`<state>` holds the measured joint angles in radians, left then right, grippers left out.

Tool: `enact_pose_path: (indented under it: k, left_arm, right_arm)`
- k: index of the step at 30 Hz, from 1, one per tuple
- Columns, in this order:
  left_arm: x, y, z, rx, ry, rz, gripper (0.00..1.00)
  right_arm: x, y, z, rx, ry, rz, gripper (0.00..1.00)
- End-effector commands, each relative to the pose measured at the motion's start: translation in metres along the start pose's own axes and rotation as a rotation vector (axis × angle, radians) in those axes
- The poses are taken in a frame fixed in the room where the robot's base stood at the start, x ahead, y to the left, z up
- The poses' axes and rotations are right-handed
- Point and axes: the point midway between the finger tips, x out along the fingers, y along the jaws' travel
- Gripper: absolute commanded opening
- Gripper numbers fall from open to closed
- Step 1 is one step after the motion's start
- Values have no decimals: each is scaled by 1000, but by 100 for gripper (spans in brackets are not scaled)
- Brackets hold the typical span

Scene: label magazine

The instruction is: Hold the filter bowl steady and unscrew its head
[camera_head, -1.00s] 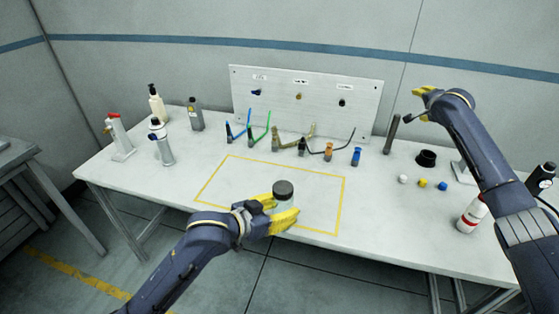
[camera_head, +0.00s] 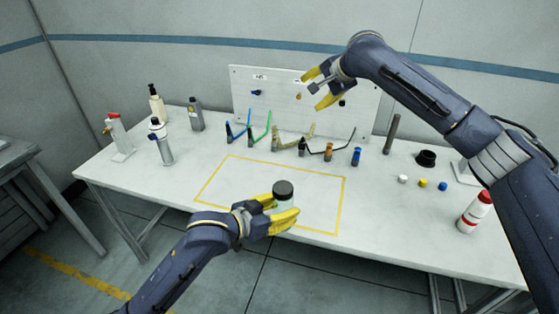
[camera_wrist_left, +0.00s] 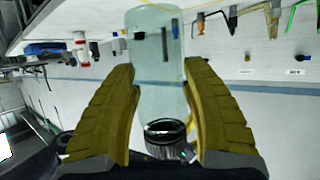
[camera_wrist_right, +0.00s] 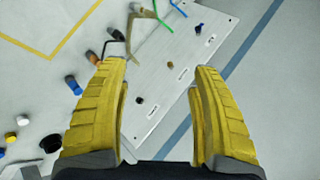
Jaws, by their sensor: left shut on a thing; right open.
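The filter bowl (camera_wrist_left: 158,75) is a clear, pale cylinder between the yellow fingers of my left gripper (camera_head: 284,221), which is shut on it. Its dark round head (camera_head: 283,189) sits on top and shows above the fingers in the head view. The bowl stands at the front of the yellow-outlined area; whether its base touches the table is hidden. My right gripper (camera_head: 322,91) is open and empty, raised in front of the back panel, up and to the right of the bowl. In the right wrist view its fingers (camera_wrist_right: 160,95) are spread with nothing between them.
A white panel (camera_head: 364,98) stands at the table's back, with several coloured hooked tools (camera_head: 268,131) before it. Bottles (camera_head: 195,114) stand at the left. The outlined area (camera_head: 240,180) is mostly clear.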

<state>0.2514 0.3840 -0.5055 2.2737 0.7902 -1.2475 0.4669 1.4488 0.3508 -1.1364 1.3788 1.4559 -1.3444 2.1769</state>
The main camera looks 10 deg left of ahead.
Motion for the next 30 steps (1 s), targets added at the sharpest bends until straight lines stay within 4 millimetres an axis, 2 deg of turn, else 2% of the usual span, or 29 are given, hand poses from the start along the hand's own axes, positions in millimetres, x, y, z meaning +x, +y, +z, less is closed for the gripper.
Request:
enact_pose_path:
  k: [1, 3, 8, 12, 15, 21, 30]
  left_arm:
    - [0, 0, 0, 0, 1, 0, 0]
    - [0, 0, 0, 0, 1, 0, 0]
    - [0, 0, 0, 0, 1, 0, 0]
    - [0, 0, 0, 0, 1, 0, 0]
    - [0, 0, 0, 0, 1, 0, 0]
    - [0, 0, 0, 0, 1, 0, 0]
    - [0, 0, 0, 0, 1, 0, 0]
  right_arm:
    - [-3, -3, 22, -20, -28, 26, 65]
    - [-6, -2, 51, -41, -70, 71, 65]
    - [-17, 10, 115, -93, -152, 198, 65]
    - [-32, 34, 165, -141, -206, 338, 65]
    - [-45, 54, 193, -174, -227, 448, 65]
    - [-71, 95, 226, -217, -238, 645, 65]
    - [-92, 128, 240, -237, -227, 796, 65]
